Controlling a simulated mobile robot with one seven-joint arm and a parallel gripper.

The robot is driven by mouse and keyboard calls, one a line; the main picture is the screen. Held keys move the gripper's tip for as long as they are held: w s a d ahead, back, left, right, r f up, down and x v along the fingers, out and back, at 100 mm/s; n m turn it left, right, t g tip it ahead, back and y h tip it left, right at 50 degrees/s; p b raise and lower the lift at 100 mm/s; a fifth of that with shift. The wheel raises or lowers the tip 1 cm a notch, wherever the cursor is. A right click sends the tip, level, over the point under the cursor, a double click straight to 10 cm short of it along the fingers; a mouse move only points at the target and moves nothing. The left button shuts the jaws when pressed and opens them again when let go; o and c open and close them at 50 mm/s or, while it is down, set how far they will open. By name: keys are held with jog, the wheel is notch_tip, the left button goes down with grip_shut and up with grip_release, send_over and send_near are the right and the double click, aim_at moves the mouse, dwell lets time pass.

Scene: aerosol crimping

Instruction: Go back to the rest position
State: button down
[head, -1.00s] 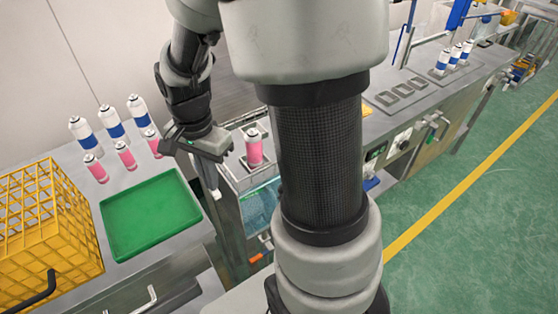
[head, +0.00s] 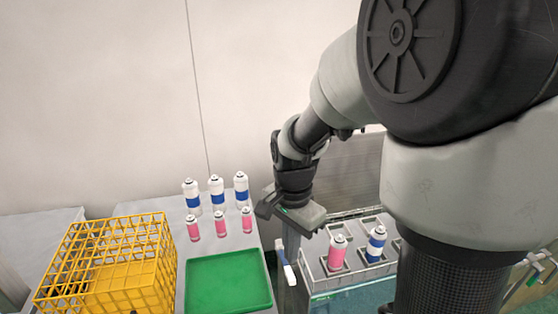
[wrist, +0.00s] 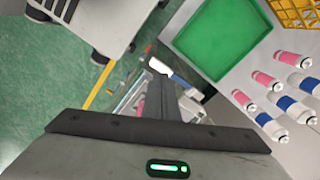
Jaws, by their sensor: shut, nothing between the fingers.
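My gripper (head: 286,270) hangs pointing down at the gap between the left table and the can fixture, left of the fixture. Its fingers are together and hold nothing; the fingers also show in the wrist view (wrist: 160,70). The arm bends in from the right of the head view, and its lower part hides much of the right side. No can touches the gripper.
A green tray (head: 228,281) and a yellow crate (head: 110,262) stand on the left table, with several white-blue and pink cans behind. The fixture (head: 352,281) holds a pink can (head: 337,252) and a white-blue can (head: 376,243).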

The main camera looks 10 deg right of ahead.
jog(key=s+r+n+t, duration=0.2)
jog(key=s+r+n, duration=0.3)
jog(key=r, duration=0.3)
jog(key=s+r+n+t+p, duration=0.1)
jog(key=s+r+n+t, duration=0.2)
jog(key=s+r+n, duration=0.3)
notch_tip(320, 180, up, 2)
jog(key=shift+s+r+n+t, duration=0.1)
jog(key=shift+s+n+t, duration=0.15)
jog(key=shift+n, duration=0.25)
jog(key=shift+d, duration=0.1)
